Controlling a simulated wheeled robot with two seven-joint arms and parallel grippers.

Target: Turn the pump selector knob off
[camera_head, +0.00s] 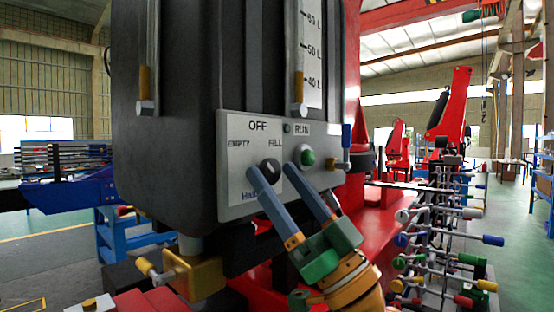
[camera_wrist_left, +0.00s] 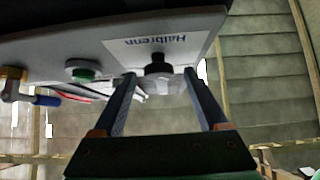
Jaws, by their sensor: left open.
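In the left wrist view the black knob (camera_wrist_left: 158,63) shows between the spread fingertips (camera_wrist_left: 160,76), with a gap on both sides. I cannot tell how deep the tips reach around it. My right gripper is out of view.
A green button (camera_head: 308,157) under the RUN label sits just right of the fingers. A blue-handled lever (camera_head: 346,137) is at the panel's right edge. The dark tank (camera_head: 180,110) rises above, and a brass valve (camera_head: 197,277) sits below. Stands with coloured levers are at right.

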